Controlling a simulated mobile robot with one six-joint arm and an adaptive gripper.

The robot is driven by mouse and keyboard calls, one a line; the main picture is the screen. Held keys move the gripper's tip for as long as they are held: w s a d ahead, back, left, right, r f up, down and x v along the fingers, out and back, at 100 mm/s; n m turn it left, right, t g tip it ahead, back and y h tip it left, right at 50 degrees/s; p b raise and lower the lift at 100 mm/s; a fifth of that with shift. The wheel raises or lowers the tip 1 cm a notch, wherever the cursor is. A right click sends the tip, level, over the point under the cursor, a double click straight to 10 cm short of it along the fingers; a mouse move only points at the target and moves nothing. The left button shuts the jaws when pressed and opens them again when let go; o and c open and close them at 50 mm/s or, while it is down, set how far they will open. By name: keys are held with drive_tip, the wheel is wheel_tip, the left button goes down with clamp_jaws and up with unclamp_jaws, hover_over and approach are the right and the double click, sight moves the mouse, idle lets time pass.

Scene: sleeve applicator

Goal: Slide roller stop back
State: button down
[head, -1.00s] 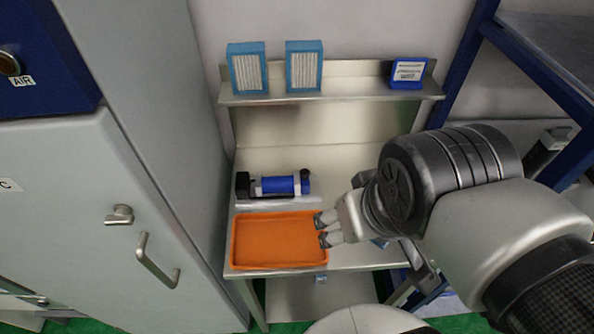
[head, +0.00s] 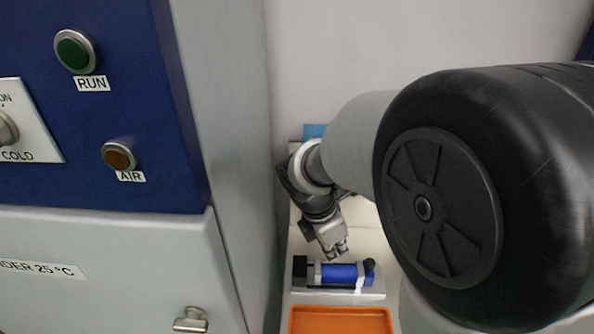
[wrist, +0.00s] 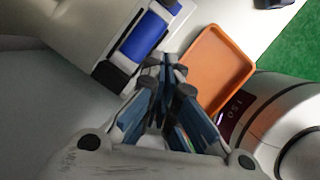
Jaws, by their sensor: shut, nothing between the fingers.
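The sleeve applicator is a grey base (head: 318,293) carrying a blue roller (head: 340,272), a black block (head: 299,269) at its left end and a dark knob (head: 370,265) at its right end. I cannot tell which part is the roller stop. My gripper (head: 338,253) is shut and empty. In the head view it appears just behind and above the roller, pointing down. In the wrist view, my fingertips (wrist: 164,70) show beside the blue roller (wrist: 144,36) and black block (wrist: 111,76), apart from them as far as I can see.
An orange tray (head: 340,318) lies in front of the applicator; it also shows in the wrist view (wrist: 226,72). A tall grey cabinet (head: 225,130) with a blue control panel (head: 130,110) stands at the left. My arm hides much of the bench and shelf.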

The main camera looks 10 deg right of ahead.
drive_tip(key=shift+d, duration=0.1)
drive_tip(key=shift+f, duration=0.15)
drive_tip(key=b, duration=0.5)
approach(368, 270)
drive_tip(key=a+f, duration=0.4)
drive_tip(key=f, duration=0.1)
drive_tip(key=shift+s+a, duration=0.35)
drive_tip(key=shift+w+d, duration=0.25)
drive_tip(key=shift+d, duration=0.9)
drive_tip(key=shift+w+d, duration=0.15)
drive_tip(key=shift+d, duration=0.4)
